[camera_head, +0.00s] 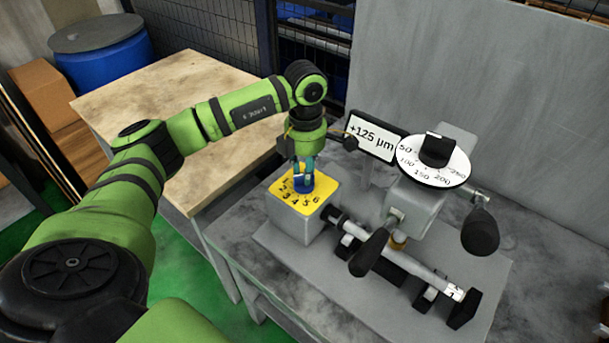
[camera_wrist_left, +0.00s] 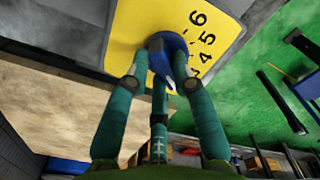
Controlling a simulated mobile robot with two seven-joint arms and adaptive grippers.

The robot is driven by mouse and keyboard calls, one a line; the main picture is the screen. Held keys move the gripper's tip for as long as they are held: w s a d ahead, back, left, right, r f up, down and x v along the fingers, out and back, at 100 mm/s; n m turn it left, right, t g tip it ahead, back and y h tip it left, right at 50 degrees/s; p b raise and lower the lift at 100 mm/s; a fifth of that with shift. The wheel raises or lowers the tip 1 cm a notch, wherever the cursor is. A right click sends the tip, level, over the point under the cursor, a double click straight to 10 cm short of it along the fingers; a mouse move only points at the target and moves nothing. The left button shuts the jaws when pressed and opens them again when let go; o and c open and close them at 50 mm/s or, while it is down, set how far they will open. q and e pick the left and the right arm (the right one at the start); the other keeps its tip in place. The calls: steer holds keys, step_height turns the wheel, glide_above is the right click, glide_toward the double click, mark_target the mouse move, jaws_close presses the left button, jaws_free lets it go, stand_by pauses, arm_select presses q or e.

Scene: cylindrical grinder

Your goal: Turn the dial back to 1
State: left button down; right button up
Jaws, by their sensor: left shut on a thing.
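The blue dial (camera_head: 302,184) sits on the yellow numbered plate (camera_head: 322,188) on top of a grey box. My left gripper (camera_head: 303,168) reaches down from above and is shut on the dial. In the left wrist view its green fingers (camera_wrist_left: 163,84) stand around the blue dial (camera_wrist_left: 170,48). A white mark shows on the dial's near side, but I cannot tell which number it points to. The numbers 4, 5 and 6 are readable on the yellow plate (camera_wrist_left: 130,25) there; the fingers hide others. My right gripper is not in view.
A sign (camera_head: 372,137) reads +125 µm. Right of the box stand a round white scale (camera_head: 433,172) with a black knob, black handles (camera_head: 480,230) and a shaft (camera_head: 420,268). A wooden-topped table (camera_head: 150,110) lies to the left, with a blue barrel (camera_head: 105,62) behind.

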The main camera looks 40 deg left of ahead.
arm_select(q)
steer(key=m+b, duration=0.2)
steer(key=m, duration=0.1)
steer(key=shift+d+f+m+b, duration=0.1)
steer(key=shift+m+b, duration=0.2)
steer(key=shift+d+m+b, duration=0.15)
steer(key=shift+m+b, duration=0.85)
steer(key=shift+m, duration=0.9)
steer(key=shift+r, duration=0.2)
steer(key=c, duration=1)
jaws_free()
steer(key=shift+c, duration=0.2)
step_height(320, 180, up, 12)
